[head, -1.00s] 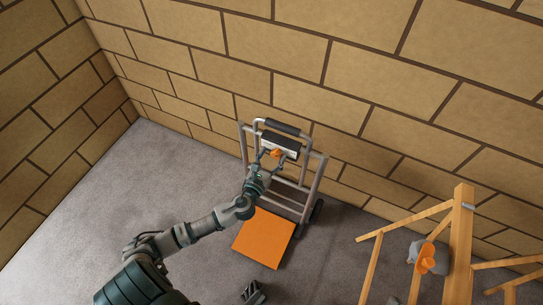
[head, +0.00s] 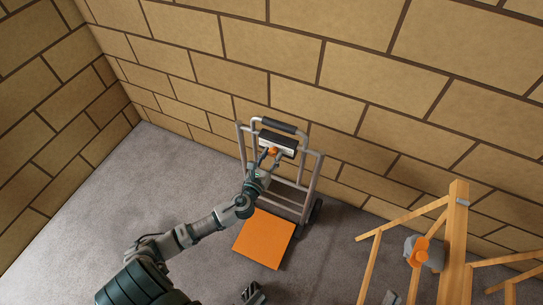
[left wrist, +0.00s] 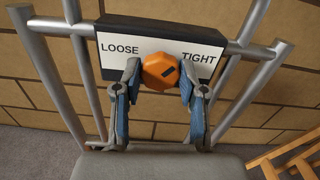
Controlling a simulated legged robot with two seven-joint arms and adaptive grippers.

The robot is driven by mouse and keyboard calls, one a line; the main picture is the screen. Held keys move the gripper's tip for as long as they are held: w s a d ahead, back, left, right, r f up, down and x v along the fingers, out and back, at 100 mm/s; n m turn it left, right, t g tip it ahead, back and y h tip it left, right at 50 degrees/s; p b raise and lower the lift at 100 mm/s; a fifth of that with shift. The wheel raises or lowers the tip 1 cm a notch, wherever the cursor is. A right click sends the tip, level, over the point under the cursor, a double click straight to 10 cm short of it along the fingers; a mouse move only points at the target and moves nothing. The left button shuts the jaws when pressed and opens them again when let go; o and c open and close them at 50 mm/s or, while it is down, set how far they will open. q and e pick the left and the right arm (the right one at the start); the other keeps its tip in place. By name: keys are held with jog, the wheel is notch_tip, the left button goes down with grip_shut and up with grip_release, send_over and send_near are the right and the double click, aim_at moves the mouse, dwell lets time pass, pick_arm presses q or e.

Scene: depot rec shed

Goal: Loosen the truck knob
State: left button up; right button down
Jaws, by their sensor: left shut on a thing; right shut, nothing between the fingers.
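The orange truck knob (left wrist: 160,71) sits on a white and black plate (left wrist: 118,52), marked LOOSE on the left and TIGHT on the right. A short dark mark on the knob slants toward the upper right. The plate is fixed on the upper frame of a grey hand truck (head: 311,183) standing by the wall. My left gripper (head: 269,156) is shut on the knob, with one blue finger on each side of it in the left wrist view. My right gripper (head: 253,294) is shut and empty, low at the bottom edge of the head view, partly cut off.
An orange panel (head: 264,239) lies at the foot of the truck. A wooden frame (head: 457,240) stands at the right, with a grey and orange object (head: 419,251) by it. A block wall (head: 210,60) is close behind the truck. Grey floor (head: 150,190) at the left is clear.

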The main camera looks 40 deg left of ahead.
pick_arm(q)
jog(key=shift+a+f+n, duration=0.1)
jog(key=shift+f+n, duration=0.15)
jog(key=shift+n, duration=0.15)
jog(key=shift+a+n+p, duration=0.1)
jog(key=shift+n+p, duration=0.2)
jog(key=shift+n, duration=0.6)
jog(key=n, duration=0.2)
jog(key=shift+d+n, duration=0.2)
jog(key=shift+n, duration=0.2)
jog(key=n, duration=0.2)
jog(key=shift+a+f+n+p, duration=0.1)
jog(key=shift+n+p, duration=0.2)
jog(key=shift+p, duration=0.05)
jog(key=n, duration=0.4)
jog(key=shift+n, duration=0.3)
jog(key=n+p, duration=0.1)
jog(key=n, duration=0.1)
jog(key=shift+n, duration=1.2)
pick_arm(e)
notch_tip(320, 180, down, 6)
jog(key=w+g, duration=0.2)
jog(key=g, duration=0.3)
jog(key=shift+n+g+h, duration=0.3)
jog(key=shift+h, duration=0.1)
jog(key=shift+f, duration=0.2)
pick_arm(q)
jog(key=shift+s, duration=0.1)
